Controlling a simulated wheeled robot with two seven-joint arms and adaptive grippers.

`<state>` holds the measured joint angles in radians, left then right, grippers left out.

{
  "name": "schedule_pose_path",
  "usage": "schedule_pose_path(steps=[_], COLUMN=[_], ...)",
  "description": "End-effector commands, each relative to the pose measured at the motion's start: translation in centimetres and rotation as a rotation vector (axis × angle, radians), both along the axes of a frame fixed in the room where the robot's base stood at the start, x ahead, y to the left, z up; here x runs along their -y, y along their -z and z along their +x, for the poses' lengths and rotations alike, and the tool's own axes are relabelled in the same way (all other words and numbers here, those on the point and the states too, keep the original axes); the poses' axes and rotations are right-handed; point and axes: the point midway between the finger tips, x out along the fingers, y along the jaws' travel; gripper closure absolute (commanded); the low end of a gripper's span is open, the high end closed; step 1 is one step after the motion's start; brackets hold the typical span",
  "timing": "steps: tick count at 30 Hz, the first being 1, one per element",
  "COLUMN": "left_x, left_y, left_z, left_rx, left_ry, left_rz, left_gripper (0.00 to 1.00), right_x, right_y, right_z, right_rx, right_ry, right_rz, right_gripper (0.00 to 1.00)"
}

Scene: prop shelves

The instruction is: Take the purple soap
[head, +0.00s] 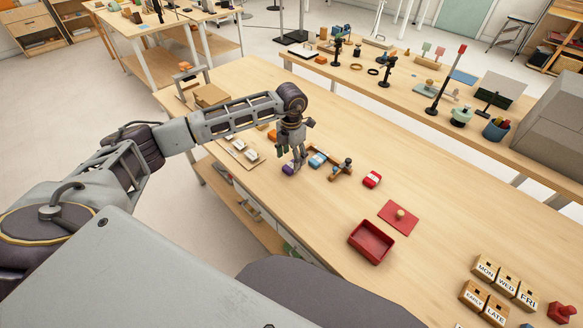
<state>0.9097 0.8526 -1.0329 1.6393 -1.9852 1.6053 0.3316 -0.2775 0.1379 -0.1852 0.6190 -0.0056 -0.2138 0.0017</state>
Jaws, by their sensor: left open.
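The purple soap (288,169) is a small block lying on the wooden table near its left front edge. My left gripper (297,163) points down right at the soap, with its fingers partly in front of it. Its jaws are open, and I cannot tell whether a finger touches the soap. My right gripper is not in this view.
The table between the tray and the lettered blocks is clear.

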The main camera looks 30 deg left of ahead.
Motion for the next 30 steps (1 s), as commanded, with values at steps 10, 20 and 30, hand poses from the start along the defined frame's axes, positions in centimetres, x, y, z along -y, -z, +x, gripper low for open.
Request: schedule_pose_path(steps=[10, 20, 30], left_x=[0.0, -0.1, -0.1], left_y=[3.7, 4.2, 4.2], left_z=[-0.3, -0.3, -0.3], left_rx=[-0.001, 0.0, 0.0], left_ry=[0.001, 0.001, 0.001], left_rz=[-0.001, 0.0, 0.0], left_gripper=[0.38, 0.38, 0.5], right_x=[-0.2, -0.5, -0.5], right_y=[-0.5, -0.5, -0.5], right_z=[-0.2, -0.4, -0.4], right_rx=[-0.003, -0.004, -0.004], right_ry=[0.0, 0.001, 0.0], right_rz=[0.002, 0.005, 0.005], right_gripper=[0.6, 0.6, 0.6])
